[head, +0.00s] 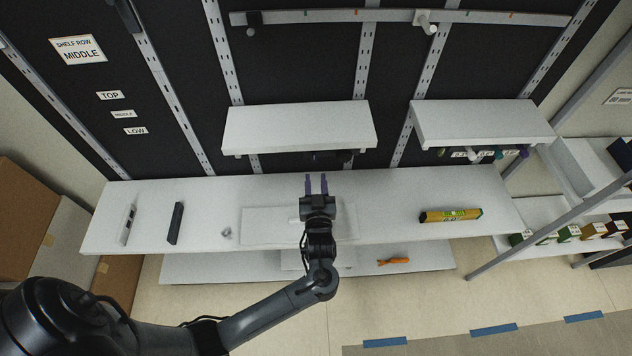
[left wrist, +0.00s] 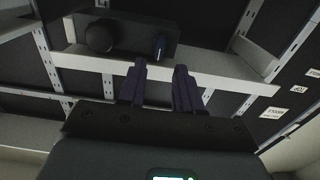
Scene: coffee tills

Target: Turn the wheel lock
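My left gripper (head: 316,182) is over the middle of the white counter, its two dark purple fingers pointing toward the back wall. In the left wrist view the fingers (left wrist: 160,70) are apart with nothing between them. I cannot tell for sure which part is the wheel lock. In the head view, small dark parts (head: 344,157) show under the left shelf, largely hidden. My right gripper is out of view.
The left shelf (head: 298,127) and right shelf (head: 482,123) overhang the counter (head: 385,226). Coloured knobs (head: 491,153) hang below the right shelf.

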